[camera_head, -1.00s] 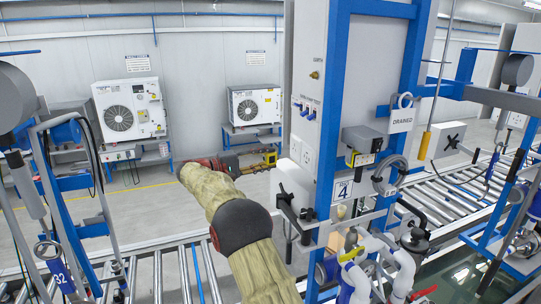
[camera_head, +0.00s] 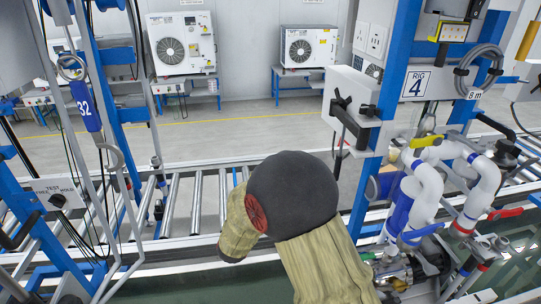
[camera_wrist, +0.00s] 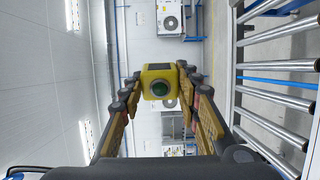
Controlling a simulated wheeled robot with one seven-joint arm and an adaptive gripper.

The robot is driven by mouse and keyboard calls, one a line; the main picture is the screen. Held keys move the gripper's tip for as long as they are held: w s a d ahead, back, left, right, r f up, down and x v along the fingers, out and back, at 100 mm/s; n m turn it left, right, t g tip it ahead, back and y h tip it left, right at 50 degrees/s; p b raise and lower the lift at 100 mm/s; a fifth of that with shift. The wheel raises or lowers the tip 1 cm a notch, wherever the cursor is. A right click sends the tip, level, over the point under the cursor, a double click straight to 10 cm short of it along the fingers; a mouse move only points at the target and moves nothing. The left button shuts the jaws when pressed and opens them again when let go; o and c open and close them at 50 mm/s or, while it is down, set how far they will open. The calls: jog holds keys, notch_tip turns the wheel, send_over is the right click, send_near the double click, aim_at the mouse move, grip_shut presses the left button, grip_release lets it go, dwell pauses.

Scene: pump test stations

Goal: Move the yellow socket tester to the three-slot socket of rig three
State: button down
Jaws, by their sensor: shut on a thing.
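In the wrist view, my gripper (camera_wrist: 160,88) is shut on the yellow socket tester (camera_wrist: 158,68), a small yellow box with a dark top and a round green face. The tester sits between the fingertips, in the air, with no surface touching it. In the head view, my sleeved arm (camera_head: 300,200) bends at the lower middle, and the gripper and tester are hidden there. No rig marked three and no three-slot socket that I can identify as its own is in view. White wall sockets (camera_head: 368,38) show on the rig marked RIG 4.
The RIG 4 frame (camera_head: 392,110) stands right, with white pipes (camera_head: 425,190) and a black-handled bracket (camera_head: 352,120) close to my arm. A roller conveyor (camera_head: 195,200) crosses behind. Open floor lies beyond it.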

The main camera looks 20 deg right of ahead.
jog(key=s+a+f+n+t+y+b, duration=0.1)
jog(key=s+a+f+y+b, duration=0.1)
jog(key=f, duration=0.4)
jog(key=s+a+f+n+t+y+b, duration=0.1)
jog(key=s+a+f+n+y+b, duration=0.1)
jog(key=s+a+f, duration=0.2)
notch_tip(320, 180, down, 3)
jog(key=shift+s+a+r+y, duration=0.2)
jog(key=shift+s+a+y, duration=0.1)
jog(key=shift+s, duration=0.3)
